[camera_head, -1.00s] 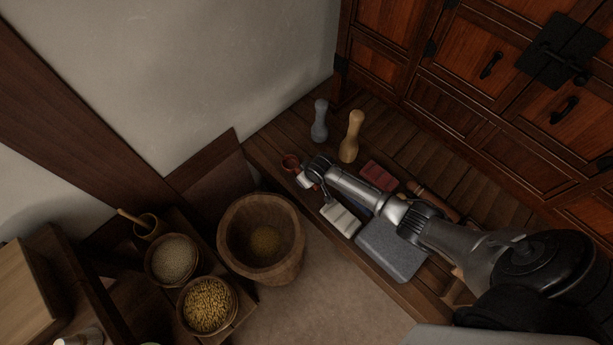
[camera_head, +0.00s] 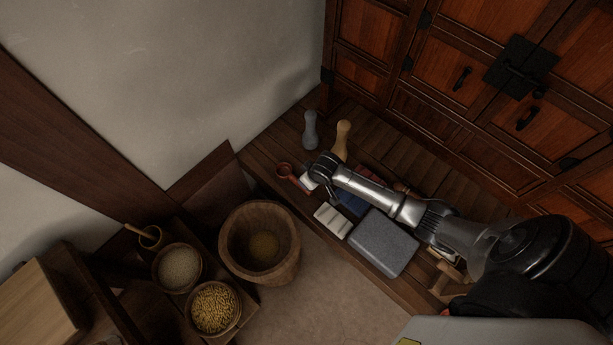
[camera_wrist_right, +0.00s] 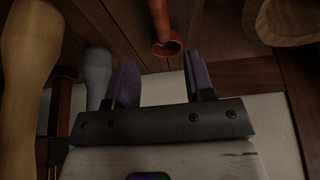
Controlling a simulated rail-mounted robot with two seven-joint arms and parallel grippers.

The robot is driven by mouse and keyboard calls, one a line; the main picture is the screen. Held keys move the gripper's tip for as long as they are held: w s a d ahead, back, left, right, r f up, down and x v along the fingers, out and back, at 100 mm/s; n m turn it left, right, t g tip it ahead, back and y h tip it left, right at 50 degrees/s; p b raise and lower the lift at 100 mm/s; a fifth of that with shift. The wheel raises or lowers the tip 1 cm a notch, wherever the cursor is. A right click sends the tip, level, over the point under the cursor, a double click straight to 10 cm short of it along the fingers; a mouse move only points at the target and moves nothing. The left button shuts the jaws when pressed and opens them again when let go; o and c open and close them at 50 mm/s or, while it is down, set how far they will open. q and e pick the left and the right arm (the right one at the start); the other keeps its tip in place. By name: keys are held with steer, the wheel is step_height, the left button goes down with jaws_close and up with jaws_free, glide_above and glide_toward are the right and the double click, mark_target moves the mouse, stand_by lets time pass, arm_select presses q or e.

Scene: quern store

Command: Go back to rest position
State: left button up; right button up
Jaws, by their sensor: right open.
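My right gripper (camera_head: 312,179) is at the end of the arm coming in from the right in the head view. It is over the low wooden bench (camera_head: 262,148), near a red ladle-like tool (camera_head: 285,170). In the right wrist view its two purple-grey fingers (camera_wrist_right: 162,82) stand apart with nothing between them. The red tool (camera_wrist_right: 165,45) lies beyond the fingertips there, apart from them. My left gripper is out of view.
A grey pestle (camera_head: 310,130) and a pale wooden pestle (camera_head: 342,139) stand close by. A grey stone block (camera_head: 385,242) and a white ridged block (camera_head: 333,220) lie on the bench. A wooden mortar (camera_head: 285,263) stands in front; a cabinet (camera_head: 440,75) rises behind.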

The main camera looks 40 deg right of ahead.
steer(key=shift+r, duration=0.15)
steer(key=s+a+r+n+p, duration=0.15)
steer(key=s+a+r, duration=0.25)
steer(key=s+r, duration=0.45)
steer(key=s+a+r+p, duration=0.2)
steer(key=s+a+r, duration=0.1)
steer(key=s+r, duration=0.5)
steer(key=s+a+f+g+b, duration=0.1)
steer(key=s+a+f+b, duration=0.2)
steer(key=s, duration=0.5)
steer(key=shift+s+a, duration=0.25)
steer(key=shift+s, duration=0.05)
